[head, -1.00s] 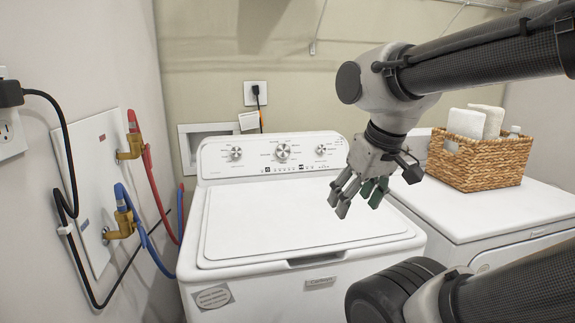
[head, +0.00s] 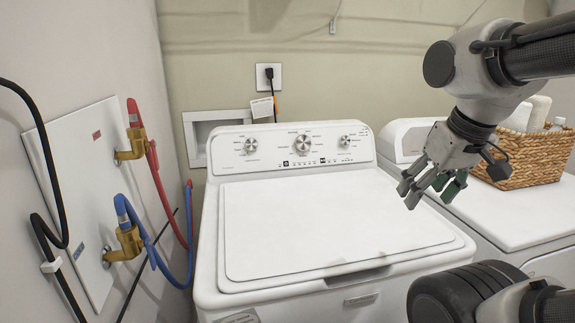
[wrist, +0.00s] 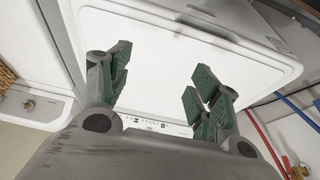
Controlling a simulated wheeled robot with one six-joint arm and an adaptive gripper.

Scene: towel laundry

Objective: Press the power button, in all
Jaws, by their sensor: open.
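A white top-loading washer (head: 213,245) stands in the middle of the head view with its lid (head: 300,220) shut. Its control panel (head: 265,160) carries three silver knobs and a row of small dark buttons (head: 300,163); I cannot tell which one is the power button. My gripper (head: 428,195) is open and empty, above the right side of the washer and apart from it. In the wrist view my gripper (wrist: 155,95) has its green-padded fingers spread, with the lid behind them and part of the panel row (wrist: 150,126) showing between them.
A wicker basket (head: 535,160) with white towels stands on the second white machine (head: 510,215) at the right. A red hose (head: 155,165) and a blue hose (head: 150,245) run along the left wall. A black plug (head: 269,74) sits in the back wall outlet.

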